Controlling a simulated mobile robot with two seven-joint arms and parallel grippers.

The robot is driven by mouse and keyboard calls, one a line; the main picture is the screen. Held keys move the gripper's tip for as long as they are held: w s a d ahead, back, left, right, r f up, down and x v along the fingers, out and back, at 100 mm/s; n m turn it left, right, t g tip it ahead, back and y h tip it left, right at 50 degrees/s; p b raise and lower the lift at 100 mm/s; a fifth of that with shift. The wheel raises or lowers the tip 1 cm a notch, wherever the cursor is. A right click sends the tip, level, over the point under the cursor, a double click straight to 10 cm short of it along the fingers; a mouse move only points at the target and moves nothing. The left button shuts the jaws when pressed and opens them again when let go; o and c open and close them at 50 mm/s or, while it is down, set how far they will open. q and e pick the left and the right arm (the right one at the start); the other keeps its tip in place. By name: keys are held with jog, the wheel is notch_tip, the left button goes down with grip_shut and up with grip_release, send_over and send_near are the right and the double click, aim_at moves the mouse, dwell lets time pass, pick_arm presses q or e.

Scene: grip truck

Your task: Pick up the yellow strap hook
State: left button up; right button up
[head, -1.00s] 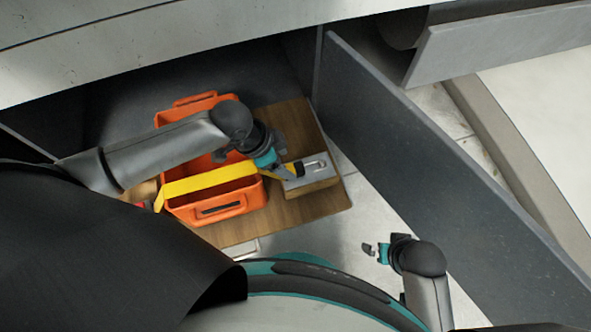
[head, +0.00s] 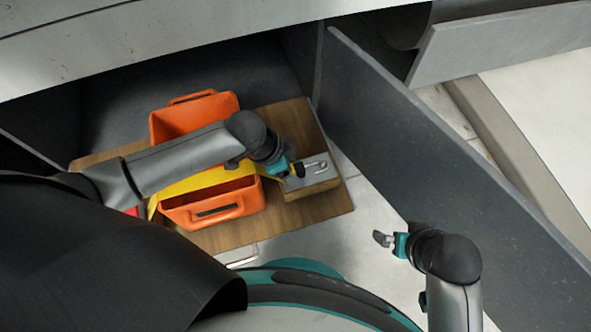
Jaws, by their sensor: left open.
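The yellow strap (head: 200,179) lies across the orange crate (head: 210,216), with its left end hanging over the crate's side. At its right end a metal hook (head: 317,166) lies at a grey plate on a wooden block. My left gripper (head: 298,170) is open at the strap's hook end, with its fingers close around or just above the dark part behind the hook. I cannot tell whether they touch it. My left arm covers part of the strap and crate. My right gripper (head: 383,239) is away to the lower right, apart from these things; its opening is unclear.
The crate and the wooden block (head: 318,186) stand on a wooden board (head: 290,214). A tall dark panel (head: 430,150) runs along the right side. A metal ledge (head: 200,40) crosses the top. Pale floor (head: 340,225) lies open between board and panel.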

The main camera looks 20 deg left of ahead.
pick_arm(q)
jog(key=shift+c, duration=0.3)
grip_shut()
dwell(0.3)
